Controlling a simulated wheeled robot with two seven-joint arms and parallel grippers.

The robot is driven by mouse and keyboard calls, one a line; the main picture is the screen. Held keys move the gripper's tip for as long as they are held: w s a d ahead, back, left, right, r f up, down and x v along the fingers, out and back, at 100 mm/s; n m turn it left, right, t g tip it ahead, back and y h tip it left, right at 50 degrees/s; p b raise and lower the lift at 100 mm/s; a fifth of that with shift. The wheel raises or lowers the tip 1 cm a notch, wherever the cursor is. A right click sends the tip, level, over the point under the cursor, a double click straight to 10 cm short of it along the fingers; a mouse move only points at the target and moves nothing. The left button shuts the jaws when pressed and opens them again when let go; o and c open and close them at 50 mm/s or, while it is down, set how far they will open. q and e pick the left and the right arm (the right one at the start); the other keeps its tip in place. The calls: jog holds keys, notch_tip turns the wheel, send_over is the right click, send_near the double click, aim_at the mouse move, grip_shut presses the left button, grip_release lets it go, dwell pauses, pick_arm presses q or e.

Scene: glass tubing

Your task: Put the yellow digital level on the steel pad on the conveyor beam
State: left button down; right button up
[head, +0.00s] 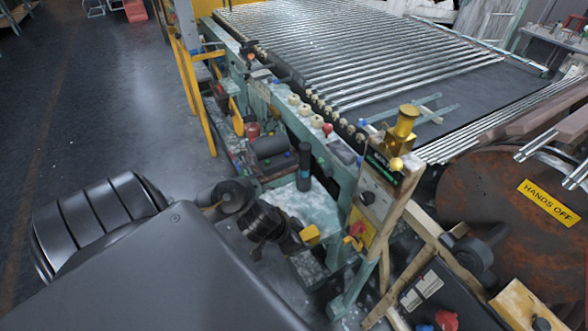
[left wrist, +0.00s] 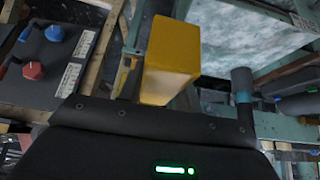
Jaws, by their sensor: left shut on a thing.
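The yellow digital level (head: 310,234) is a small yellow block at the tip of my left gripper (head: 296,239). It looks larger in the left wrist view (left wrist: 172,58), jutting out past the dark gripper body. My left gripper is shut on it, over the lower front of the green machine frame, near a pale worn plate (head: 304,204). The level's display does not show. A flat grey piece (head: 342,151) lies on the green conveyor beam (head: 284,118); I cannot tell for sure that it is the steel pad. My right gripper does not show.
A dark cylinder (head: 304,166) stands upright by the pale plate. A control post (head: 378,190) with a brass-coloured part (head: 404,124) rises right of my gripper. Knobs line the beam before the conveyor rollers (head: 350,50). A rusty drum with a "HANDS OFF" sign (head: 548,203) is at right.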

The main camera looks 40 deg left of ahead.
pick_arm(q)
jog(key=d+r+m+g+h, duration=0.15)
jog(key=d+r+m, duration=0.35)
jog(key=d, duration=0.6)
jog(key=w+a+r+m+h, duration=0.1)
jog(key=w+a+r, duration=0.1)
jog(key=w+r, duration=0.2)
jog(key=w+a+r+b, duration=0.1)
jog(key=w+r, duration=0.3)
jog(key=r, duration=0.5)
jog(key=shift+a+r+m+g+h, duration=0.2)
jog(key=shift+a+m+g+h, duration=0.15)
jog(key=shift+a+m+g, duration=0.15)
